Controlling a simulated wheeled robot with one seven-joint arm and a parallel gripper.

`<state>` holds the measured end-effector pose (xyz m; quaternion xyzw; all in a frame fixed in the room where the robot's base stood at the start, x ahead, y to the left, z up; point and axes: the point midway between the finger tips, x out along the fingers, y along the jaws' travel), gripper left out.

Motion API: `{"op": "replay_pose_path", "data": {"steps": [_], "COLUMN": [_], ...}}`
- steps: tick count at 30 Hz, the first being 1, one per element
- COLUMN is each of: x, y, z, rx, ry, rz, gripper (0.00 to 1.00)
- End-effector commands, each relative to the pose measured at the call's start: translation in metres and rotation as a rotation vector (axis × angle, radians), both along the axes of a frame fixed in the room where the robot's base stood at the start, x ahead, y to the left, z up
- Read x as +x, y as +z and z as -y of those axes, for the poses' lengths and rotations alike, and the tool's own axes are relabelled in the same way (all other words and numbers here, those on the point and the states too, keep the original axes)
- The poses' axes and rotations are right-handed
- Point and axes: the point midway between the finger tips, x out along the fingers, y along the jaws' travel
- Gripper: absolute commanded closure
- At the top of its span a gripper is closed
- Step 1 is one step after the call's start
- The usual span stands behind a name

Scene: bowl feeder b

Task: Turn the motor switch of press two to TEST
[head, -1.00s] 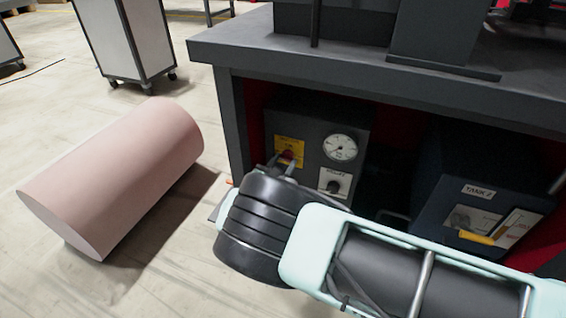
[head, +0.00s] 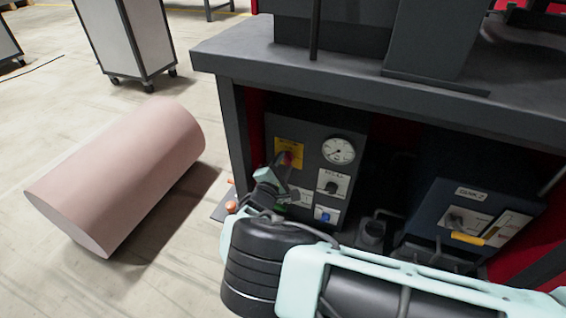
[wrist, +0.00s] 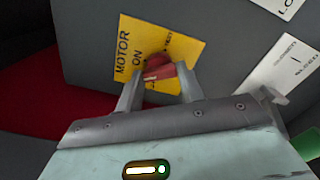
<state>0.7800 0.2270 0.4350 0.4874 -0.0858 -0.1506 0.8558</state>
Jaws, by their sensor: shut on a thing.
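The motor switch is a red knob (wrist: 160,70) on a yellow plate (wrist: 185,48) lettered MOTOR and ON in the wrist view. In the head view the yellow plate (head: 289,149) is at the upper left of a dark grey control box (head: 310,132) under the bench. My gripper (wrist: 158,86) is shut on the red knob, one finger on each side of it. In the head view my gripper (head: 278,172) reaches up to the knob from below left.
A round gauge (head: 339,151), a black selector (head: 332,187) and a blue knob (head: 325,214) sit close by on the same box. A blue tank box (head: 475,195) stands to the right. The bench top (head: 230,58) overhangs above. A pink roll (head: 120,175) lies on the floor at left.

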Motion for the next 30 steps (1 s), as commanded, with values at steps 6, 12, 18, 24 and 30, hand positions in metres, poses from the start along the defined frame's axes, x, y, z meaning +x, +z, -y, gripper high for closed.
{"op": "replay_pose_path", "data": {"steps": [6, 12, 18, 24, 30], "x": [-0.001, -0.0011, -0.0012, -0.0011, -0.0014], "y": [0.0007, 0.0002, -0.0001, -0.0003, -0.0008], "z": [-0.001, -0.0004, -0.0008, -0.0006, -0.0006], "rx": [0.19, 0.37, 0.548, 0.726, 0.905], "ry": [0.003, 0.002, 0.003, 0.002, 0.001], "rz": [0.068, 0.133, 0.197, 0.263, 0.327], "gripper": [0.85, 0.85, 0.85, 0.85, 0.85]}}
